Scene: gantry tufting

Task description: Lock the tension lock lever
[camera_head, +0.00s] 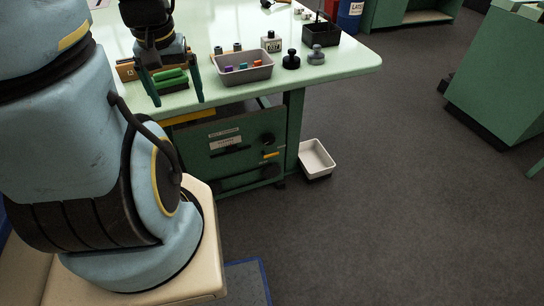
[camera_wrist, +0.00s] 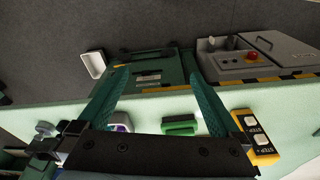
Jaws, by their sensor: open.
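The front panel (camera_head: 220,165) of a green cabinet under the table carries a white label and a small yellow-marked part (camera_head: 271,155), possibly the tension lock lever; its setting is too small to tell. The panel also shows in the wrist view (camera_wrist: 172,65), beyond the fingers. My gripper (camera_head: 178,101) is open and empty above the table's front edge, with the panel lower down and to its right in the head view. It also shows in the wrist view (camera_wrist: 158,78), its two green fingers wide apart. Neither finger visibly touches the panel.
A green block-like object (camera_head: 171,79) lies on the table by the fingers. A grey tray (camera_head: 243,68) of small coloured parts, black and grey knobs and a dark bin (camera_head: 322,36) stand to the right. A white bin (camera_head: 316,158) is beside the cabinet.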

